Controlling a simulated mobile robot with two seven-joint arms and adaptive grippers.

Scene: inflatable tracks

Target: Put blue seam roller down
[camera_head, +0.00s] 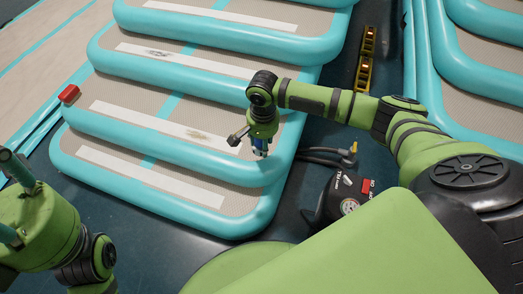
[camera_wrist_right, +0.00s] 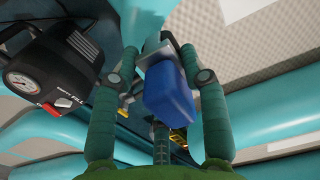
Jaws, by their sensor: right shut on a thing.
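The blue seam roller (camera_wrist_right: 168,92) is held between the two dark green fingers of my right gripper (camera_wrist_right: 160,78) in the right wrist view. It has a blue block-like body with a grey part beside it. In the head view my right gripper (camera_head: 260,148) hangs over the right end of the nearest turquoise-edged inflatable tracks, with a bit of blue showing at its tip. I cannot tell whether the roller touches a surface. Part of my left arm (camera_head: 40,225) shows at the lower left. Its gripper is cut off by the picture edge, and its opening is unclear.
A black air pump (camera_head: 365,205) with a red switch stands on the dark floor right of the tracks, with a hose (camera_head: 325,155) beside it. A red block (camera_head: 69,94) lies at the left. Yellow devices (camera_head: 364,70) lie between the track stacks.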

